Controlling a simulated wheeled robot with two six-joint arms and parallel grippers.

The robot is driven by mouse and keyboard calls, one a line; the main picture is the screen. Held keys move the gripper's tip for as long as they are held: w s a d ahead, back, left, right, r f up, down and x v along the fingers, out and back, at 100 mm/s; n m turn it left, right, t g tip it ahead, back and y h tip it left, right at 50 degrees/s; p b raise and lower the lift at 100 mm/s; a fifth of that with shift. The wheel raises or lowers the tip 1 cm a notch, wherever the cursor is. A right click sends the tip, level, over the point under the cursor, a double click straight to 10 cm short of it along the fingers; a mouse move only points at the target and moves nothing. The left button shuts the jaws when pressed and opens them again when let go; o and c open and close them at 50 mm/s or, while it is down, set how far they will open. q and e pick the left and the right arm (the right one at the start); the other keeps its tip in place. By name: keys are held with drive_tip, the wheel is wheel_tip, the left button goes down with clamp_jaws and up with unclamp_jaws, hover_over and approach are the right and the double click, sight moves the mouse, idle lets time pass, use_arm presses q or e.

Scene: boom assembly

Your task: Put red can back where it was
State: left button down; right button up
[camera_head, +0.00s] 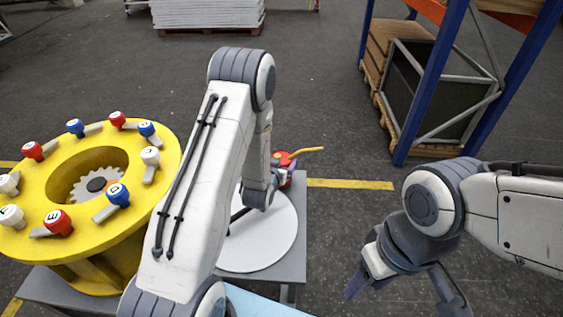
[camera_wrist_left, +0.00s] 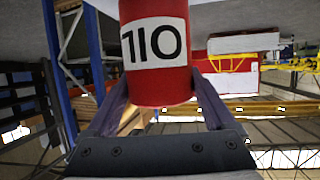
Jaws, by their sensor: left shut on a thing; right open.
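The red can (camera_wrist_left: 155,88) fills the upper middle of the left wrist view. Its white label appears upside down there. In the head view the red can (camera_head: 283,158) shows a yellow spout pointing right, with part of its body hidden by my left arm. My left gripper (camera_wrist_left: 160,100) has one dark finger on each side of the can and is shut on it. In the head view the can is at the far edge of a white round plate (camera_head: 265,240); I cannot tell whether it touches a surface. My right gripper (camera_head: 405,291) is open and empty at the lower right.
A yellow ring (camera_head: 60,155) with several red, blue and white knobs stands at the left. The round plate lies on a grey table (camera_head: 292,262). A blue rack (camera_head: 425,95) with pallets stands at the back right. The floor between is clear.

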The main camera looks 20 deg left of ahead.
use_arm(q)
drive_tip(key=shift+f, duration=0.25)
drive_tip(key=shift+f+b, duration=0.6)
drive_tip(key=shift+b, duration=0.1)
unclamp_jaws()
drive_tip(key=shift+r, duration=0.15)
